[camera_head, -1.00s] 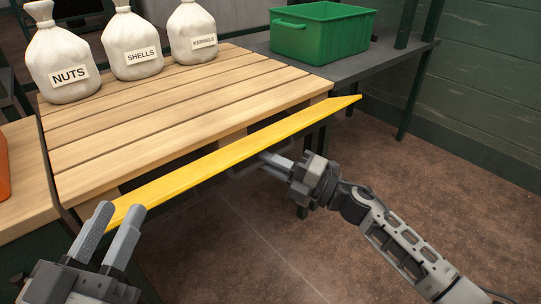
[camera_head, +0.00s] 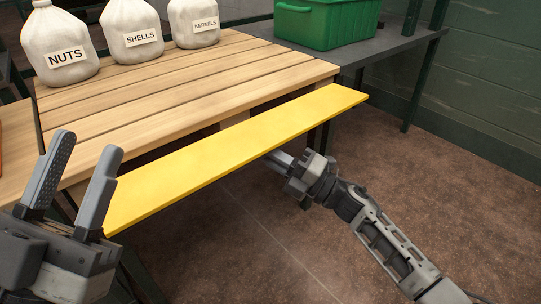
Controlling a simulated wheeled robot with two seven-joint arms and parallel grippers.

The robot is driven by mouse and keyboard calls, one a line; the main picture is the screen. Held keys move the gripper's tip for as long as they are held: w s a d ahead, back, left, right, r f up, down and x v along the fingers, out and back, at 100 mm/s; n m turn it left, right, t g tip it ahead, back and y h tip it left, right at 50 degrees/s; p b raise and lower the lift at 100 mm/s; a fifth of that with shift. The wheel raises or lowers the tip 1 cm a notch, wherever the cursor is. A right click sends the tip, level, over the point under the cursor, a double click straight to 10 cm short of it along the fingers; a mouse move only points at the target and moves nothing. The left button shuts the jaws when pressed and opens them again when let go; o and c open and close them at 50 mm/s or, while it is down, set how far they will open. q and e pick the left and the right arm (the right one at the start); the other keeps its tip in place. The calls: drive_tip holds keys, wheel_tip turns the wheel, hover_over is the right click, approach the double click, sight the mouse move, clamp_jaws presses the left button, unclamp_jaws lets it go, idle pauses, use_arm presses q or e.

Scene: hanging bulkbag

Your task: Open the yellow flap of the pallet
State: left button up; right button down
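The yellow flap (camera_head: 235,152) runs along the front edge of the wooden slatted pallet (camera_head: 190,90), its broad face showing and its front edge tilted outward. My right gripper (camera_head: 275,158) is at the flap's front edge, right of its middle. Its fingertips are partly hidden under the flap, so I cannot tell its opening or whether it touches. My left gripper (camera_head: 75,165) is at the lower left beside the flap's left end. Its two fingers are apart with nothing between them.
White sacks labelled NUTS (camera_head: 58,45), SHELLS (camera_head: 131,30) and KERNELS (camera_head: 195,22) stand at the back of the pallet. A green crate (camera_head: 327,24) sits on a dark table (camera_head: 385,52) behind right. The brown floor in front is open.

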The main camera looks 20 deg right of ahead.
drive_tip(key=c, duration=1.5)
unclamp_jaws()
drive_tip(key=shift+o, duration=0.2)
